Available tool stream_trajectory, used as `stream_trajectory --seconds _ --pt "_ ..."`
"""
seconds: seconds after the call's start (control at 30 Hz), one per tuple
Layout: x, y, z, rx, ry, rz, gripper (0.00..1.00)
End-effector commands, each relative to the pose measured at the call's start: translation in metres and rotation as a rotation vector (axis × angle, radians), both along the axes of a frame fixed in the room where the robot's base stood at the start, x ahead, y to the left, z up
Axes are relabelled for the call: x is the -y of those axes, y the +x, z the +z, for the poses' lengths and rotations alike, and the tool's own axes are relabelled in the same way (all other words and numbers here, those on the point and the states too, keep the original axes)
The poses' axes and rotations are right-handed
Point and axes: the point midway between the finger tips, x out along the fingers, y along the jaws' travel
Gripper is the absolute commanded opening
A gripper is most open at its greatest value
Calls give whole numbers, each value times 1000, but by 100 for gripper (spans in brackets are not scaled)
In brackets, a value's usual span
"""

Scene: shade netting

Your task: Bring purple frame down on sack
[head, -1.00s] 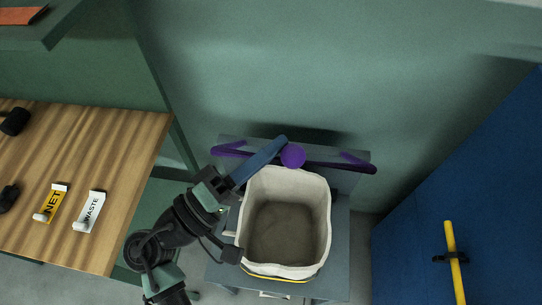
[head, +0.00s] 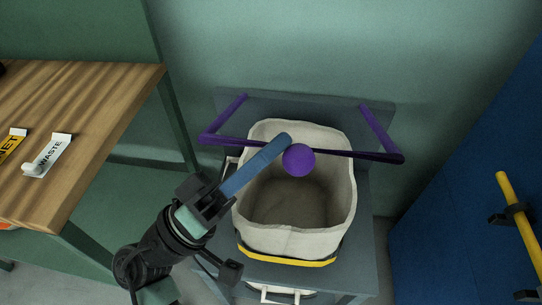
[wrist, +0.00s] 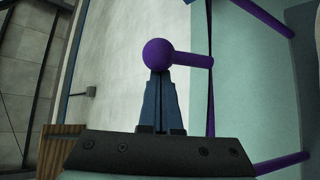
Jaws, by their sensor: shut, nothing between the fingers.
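The purple frame (head: 222,141) has two side arms running forward from the grey back panel and a crossbar with a round purple knob (head: 299,160). The crossbar passes over the rear part of the open cream sack (head: 295,243), apparently above its rim. My gripper (head: 284,140) is shut and empty, its blue fingers reaching in from the left to beside the knob. In the wrist view the fingertips (wrist: 159,80) end right at the knob (wrist: 158,54); contact is likely but I cannot be certain. The fingers hide part of the crossbar.
The sack stands on a grey stand (head: 352,255) with a yellow band (head: 290,261) around its base. A wooden table (head: 75,110) with a WASTE label (head: 48,155) is at left. A blue cabinet (head: 450,215) with a yellow bar (head: 518,215) is at right.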

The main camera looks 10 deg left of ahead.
Motion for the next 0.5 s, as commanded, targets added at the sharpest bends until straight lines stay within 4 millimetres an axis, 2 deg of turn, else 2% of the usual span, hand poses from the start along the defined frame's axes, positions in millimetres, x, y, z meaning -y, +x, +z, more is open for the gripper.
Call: stream_trajectory --seconds 0.03,0.5 --pt "0 -2 -20 23 1 -1 0" --pt "0 -22 -87 243 0 -2 0"
